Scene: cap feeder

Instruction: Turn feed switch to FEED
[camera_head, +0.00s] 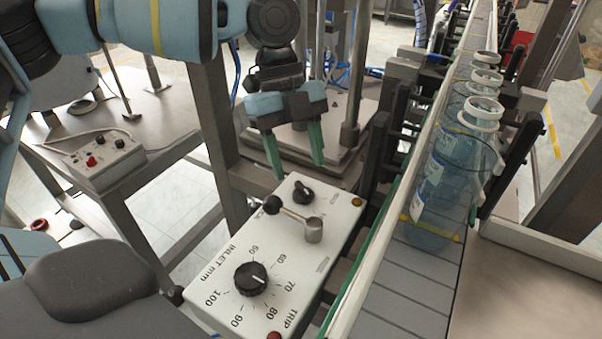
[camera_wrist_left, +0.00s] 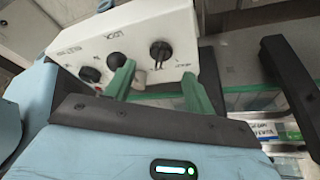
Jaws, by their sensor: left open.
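A white control box (camera_head: 215,285) carries a small black rotary knob (camera_head: 303,192) at its far end, likely the feed switch; its small labels are unreadable. Beside it is a metal lever (camera_head: 293,215) with a black ball end and metal hub. A larger "INLET mm" dial (camera_head: 250,279) sits nearer. My left gripper (camera_head: 298,167) is open, its green fingertips spread just beyond and above the small knob, apart from it. In the left wrist view the box (camera_wrist_left: 185,28) and black knobs lie beyond the open fingers (camera_wrist_left: 157,90); I cannot tell which knob is which. My right gripper is not seen.
A conveyor (camera_head: 400,285) with clear bottles (camera_head: 437,185) runs along the box's right side, behind a rail. A grey table (camera_head: 165,115) at left holds a small box (camera_head: 105,160) with a red button. Metal posts stand behind my gripper.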

